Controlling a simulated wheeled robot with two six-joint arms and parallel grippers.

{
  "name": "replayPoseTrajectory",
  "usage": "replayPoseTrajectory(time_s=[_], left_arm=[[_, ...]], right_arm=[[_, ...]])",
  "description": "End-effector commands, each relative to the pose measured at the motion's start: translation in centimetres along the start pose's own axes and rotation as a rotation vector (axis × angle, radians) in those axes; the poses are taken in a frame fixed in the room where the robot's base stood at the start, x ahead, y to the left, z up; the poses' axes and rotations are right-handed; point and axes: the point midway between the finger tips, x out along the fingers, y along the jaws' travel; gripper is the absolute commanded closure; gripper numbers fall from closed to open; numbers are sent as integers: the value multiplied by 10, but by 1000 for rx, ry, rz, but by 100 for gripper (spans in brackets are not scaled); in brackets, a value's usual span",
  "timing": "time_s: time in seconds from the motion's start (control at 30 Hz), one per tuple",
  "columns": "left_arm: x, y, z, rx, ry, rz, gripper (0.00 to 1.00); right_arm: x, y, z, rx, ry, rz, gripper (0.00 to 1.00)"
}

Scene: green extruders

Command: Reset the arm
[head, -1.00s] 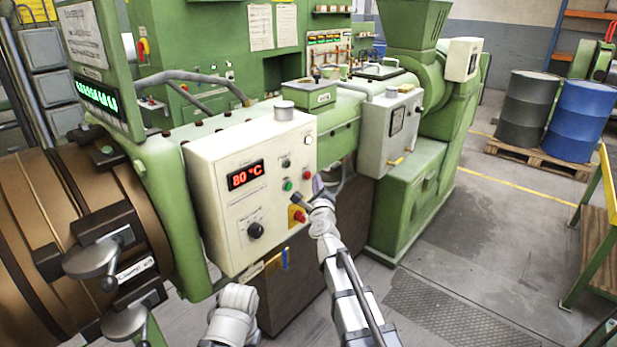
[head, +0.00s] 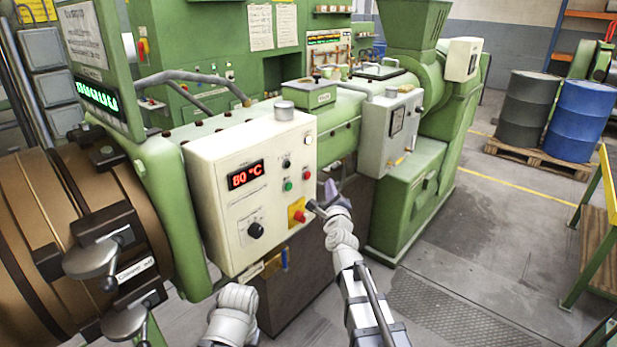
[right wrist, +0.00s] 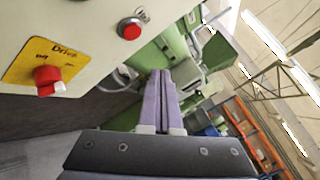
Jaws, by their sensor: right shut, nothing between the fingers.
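My right gripper (head: 330,188) is in front of the lower right edge of the cream control box (head: 225,185). Its lavender fingers also show in the right wrist view (right wrist: 162,88), pressed together with nothing between them. They are apart from the red knob (head: 299,216) on its yellow plate, marked "Drive" in the wrist view (right wrist: 45,75). A red button (right wrist: 130,30) is above the fingers' left side there. Only a grey part of my left arm (head: 235,308) shows at the bottom; its gripper is out of view.
The green extruder (head: 440,185) and a grey box (head: 392,130) stand just beyond my right gripper. A brown drum with crank handles (head: 90,260) is at the left. Dark and blue barrels (head: 585,120) stand on a pallet behind.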

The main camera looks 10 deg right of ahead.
Motion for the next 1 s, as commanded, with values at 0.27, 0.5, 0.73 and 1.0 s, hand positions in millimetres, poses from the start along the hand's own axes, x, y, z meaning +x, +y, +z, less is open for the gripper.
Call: replayPoseTrajectory(time_s=[0.27, 0.5, 0.73, 1.0], left_arm=[[0, 0, 0, 0, 0, 0, 100], [0, 0, 0, 0, 0, 0, 100], [0, 0, 0, 0, 0, 0, 100], [0, 0, 0, 0, 0, 0, 100]], right_arm=[[0, 0, 0, 0, 0, 0, 100], [-10, 34, 16, -136, -37, 117, 100], [-84, 165, 48, -753, -252, 587, 100], [-234, 261, 16, -1518, -686, 1178, 100]])
